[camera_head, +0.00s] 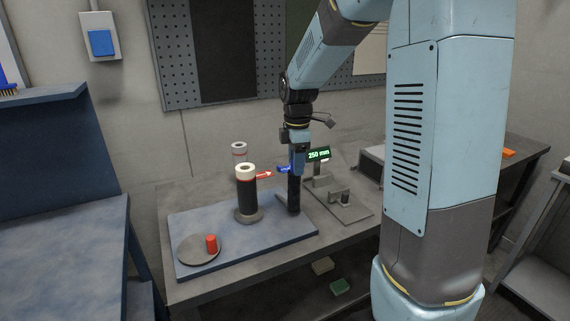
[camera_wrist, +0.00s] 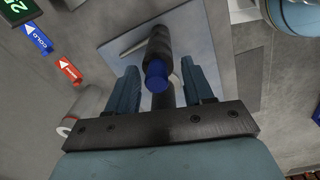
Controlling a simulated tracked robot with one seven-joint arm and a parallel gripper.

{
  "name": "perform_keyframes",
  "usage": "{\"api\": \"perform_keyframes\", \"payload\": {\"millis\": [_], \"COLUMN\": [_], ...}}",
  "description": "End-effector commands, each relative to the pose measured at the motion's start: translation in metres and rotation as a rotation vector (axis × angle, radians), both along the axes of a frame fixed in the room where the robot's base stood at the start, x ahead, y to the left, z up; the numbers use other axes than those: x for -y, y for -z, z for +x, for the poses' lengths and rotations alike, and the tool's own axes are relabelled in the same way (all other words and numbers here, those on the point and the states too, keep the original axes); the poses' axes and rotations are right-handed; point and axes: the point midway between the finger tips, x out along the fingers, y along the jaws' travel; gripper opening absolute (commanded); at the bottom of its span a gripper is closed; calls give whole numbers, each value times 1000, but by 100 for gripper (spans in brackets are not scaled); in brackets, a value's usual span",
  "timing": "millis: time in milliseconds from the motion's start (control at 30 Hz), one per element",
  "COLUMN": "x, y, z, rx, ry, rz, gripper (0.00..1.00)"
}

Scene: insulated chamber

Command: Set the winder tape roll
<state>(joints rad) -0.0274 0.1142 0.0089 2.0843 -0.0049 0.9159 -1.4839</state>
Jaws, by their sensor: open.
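My gripper (camera_head: 297,172) points down over a black upright handle (camera_head: 294,197) at the right end of a blue-grey base plate (camera_head: 200,258). In the wrist view my gripper (camera_wrist: 165,90) is open, its two fingers on either side of the handle's blue end (camera_wrist: 157,78). Contact cannot be told. A dark cylinder with a white ring-shaped top (camera_head: 246,172) stands on a round foot on the plate, left of my gripper. A grey disc with a red knob (camera_head: 211,243) is at the plate's front left. Which part is the tape roll is not clear.
A white roll with a red band (camera_head: 239,149) stands behind the dark cylinder. Red and blue arrow tags (camera_head: 263,175) point sideways near it. A blue bench (camera_head: 60,235) is at left.

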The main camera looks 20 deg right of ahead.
Motion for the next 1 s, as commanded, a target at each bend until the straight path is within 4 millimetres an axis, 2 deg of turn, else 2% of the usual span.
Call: {"api": "perform_keyframes", "payload": {"millis": [133, 267, 700, 833, 1000], "x": [-1, -1, -1, -1, -1], "y": [-6, -21, -105, -122, -134], "z": [0, 0, -5, -6, -7], "rx": [2, 3, 3, 2, 0], "ry": [-2, -2, -2, -1, -1], "rz": [0, 1, 0, 0, 0], "gripper": [52, 52, 52, 52, 52]}}
